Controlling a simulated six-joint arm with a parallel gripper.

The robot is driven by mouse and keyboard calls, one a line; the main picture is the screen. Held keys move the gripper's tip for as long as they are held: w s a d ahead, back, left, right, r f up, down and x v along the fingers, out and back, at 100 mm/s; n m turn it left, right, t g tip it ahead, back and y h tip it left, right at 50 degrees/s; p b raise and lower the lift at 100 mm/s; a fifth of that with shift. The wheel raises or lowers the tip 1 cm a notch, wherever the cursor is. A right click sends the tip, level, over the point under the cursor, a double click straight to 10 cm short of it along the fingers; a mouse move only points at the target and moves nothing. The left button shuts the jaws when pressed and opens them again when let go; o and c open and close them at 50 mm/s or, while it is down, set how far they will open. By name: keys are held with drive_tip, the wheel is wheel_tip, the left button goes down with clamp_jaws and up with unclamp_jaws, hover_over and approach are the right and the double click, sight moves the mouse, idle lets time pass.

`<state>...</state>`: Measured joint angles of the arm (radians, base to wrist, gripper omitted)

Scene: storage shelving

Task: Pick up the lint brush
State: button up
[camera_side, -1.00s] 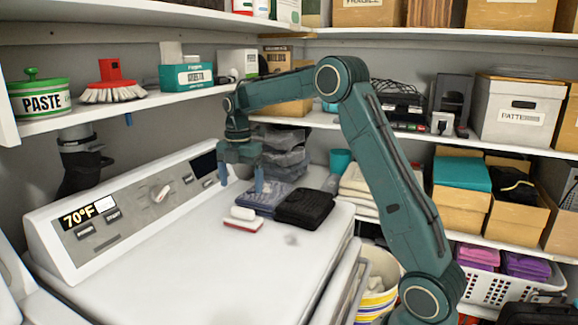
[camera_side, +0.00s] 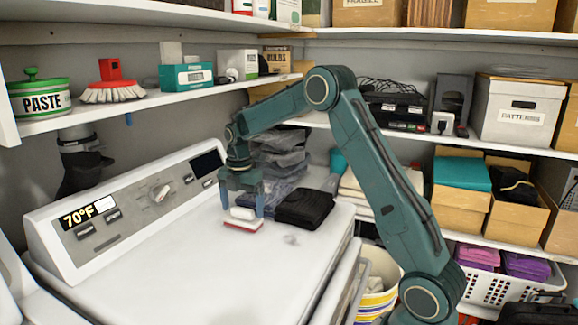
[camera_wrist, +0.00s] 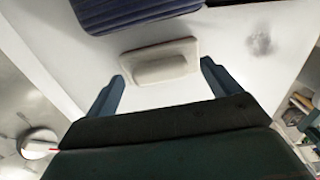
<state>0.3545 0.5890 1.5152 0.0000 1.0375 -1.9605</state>
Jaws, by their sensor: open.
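The lint brush (camera_side: 243,219) is a small white block with a red lower edge, lying on the white top of the appliance. In the wrist view the lint brush (camera_wrist: 160,62) is a pale rounded block with a raised grip, lying crosswise just past the fingertips. My gripper (camera_side: 242,210) points down at the brush, with one finger toward each end of it. In the wrist view my gripper (camera_wrist: 162,68) is open, its fingers apart and nothing held between them. I cannot tell how high the fingertips are above the surface.
A folded black cloth (camera_side: 304,209) lies right of the brush, and folded blue cloth (camera_wrist: 130,12) lies just beyond it. The control panel (camera_side: 128,207) rises behind on the left. A white shelf (camera_side: 150,103) runs above. The front of the appliance top (camera_side: 190,270) is clear.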

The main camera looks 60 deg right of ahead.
drive_tip(key=shift+f, duration=0.6)
drive_tip(key=c, duration=1.1)
